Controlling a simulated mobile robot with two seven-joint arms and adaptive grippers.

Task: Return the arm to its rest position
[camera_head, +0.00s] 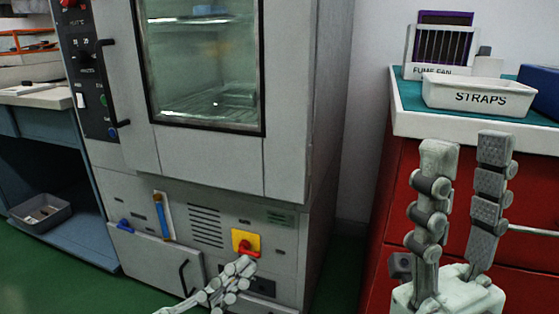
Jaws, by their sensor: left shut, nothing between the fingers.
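My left gripper (248,262) shows at the bottom centre, low in front of the grey oven cabinet. Its fingers are together with nothing held between them. Its tips are right by the red handle (248,250) on a yellow plate (241,238); I cannot tell whether they touch it. My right gripper (466,146) stands upright at the lower right, in front of the red drawer cabinet. Its two fingers are apart, with nothing between them.
The oven cabinet (296,110) has a glass door window (200,60). A white STRAPS bin (480,97) and a FUME FAN holder (438,71) stand on the red cabinet (378,235). A blue bench (75,225) holds a grey tray (40,227). Green floor shows at lower left.

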